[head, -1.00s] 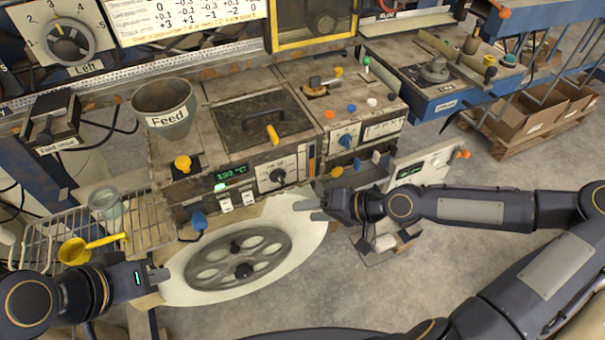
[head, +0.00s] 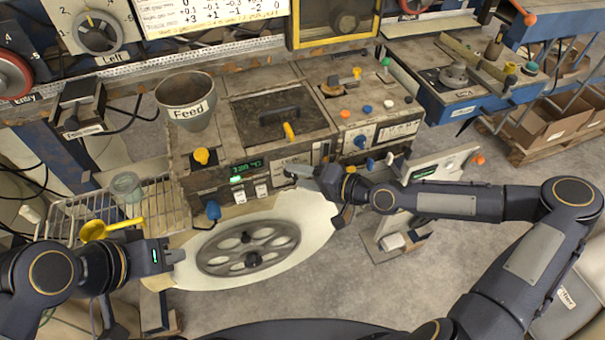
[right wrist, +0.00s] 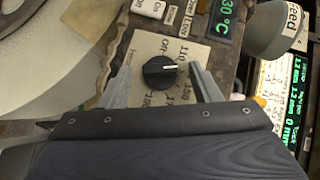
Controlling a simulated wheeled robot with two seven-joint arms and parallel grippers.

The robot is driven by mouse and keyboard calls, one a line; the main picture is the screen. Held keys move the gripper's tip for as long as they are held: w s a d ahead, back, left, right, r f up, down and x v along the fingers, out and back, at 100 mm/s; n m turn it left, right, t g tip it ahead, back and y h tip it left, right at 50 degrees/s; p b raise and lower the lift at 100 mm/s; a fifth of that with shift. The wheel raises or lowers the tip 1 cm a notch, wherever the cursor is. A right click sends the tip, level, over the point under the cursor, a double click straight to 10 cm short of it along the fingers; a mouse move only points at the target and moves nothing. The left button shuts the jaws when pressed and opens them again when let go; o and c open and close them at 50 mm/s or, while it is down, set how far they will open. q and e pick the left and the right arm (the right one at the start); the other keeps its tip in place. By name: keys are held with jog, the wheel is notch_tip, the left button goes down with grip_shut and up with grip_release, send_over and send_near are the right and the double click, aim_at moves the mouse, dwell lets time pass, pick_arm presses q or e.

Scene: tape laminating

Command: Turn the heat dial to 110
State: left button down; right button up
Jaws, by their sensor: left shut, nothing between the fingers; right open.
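The heat dial (right wrist: 160,73) is a round black knob with a white pointer line, on a pale scale plate (right wrist: 132,58) in the right wrist view. The scale carries several printed numbers, including 110. My right gripper (right wrist: 160,82) is open, with one finger on each side of the dial; I cannot tell whether they touch it. The green display (head: 247,166) seems to read about 130 °C. My left gripper (head: 178,254) is shut and empty, left of the round wheel.
A spoked wheel (head: 248,246) lies on a pale round table (head: 310,215) below the panel. A feed cup (head: 186,100), a yellow knob (head: 202,157) and a blue knob (head: 213,209) are to the left. A wire rack (head: 65,215) holds a yellow scoop (head: 95,229).

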jog(key=c, duration=1)
jog(key=shift+a+r, duration=0.1)
jog(key=shift+n+h, duration=0.3)
jog(key=shift+h, duration=0.1)
jog(key=n+h, duration=0.1)
jog(key=h+b, duration=0.1)
jog(key=shift+a+r+n+h, duration=0.2)
jog(key=shift+n+h, duration=0.1)
jog(key=shift+n, duration=0.1)
jog(key=shift+s+a+r+n+h+b, duration=0.1)
jog(key=shift+n+h+b, duration=0.4)
jog(key=shift+b, duration=0.65)
jog(key=shift+s+a+r+n+h+b, duration=0.1)
jog(key=shift+n+h+b, duration=0.1)
jog(key=shift+h+b, duration=0.75)
jog(key=shift+w+d+y, duration=0.1)
jog(key=shift+y, duration=0.15)
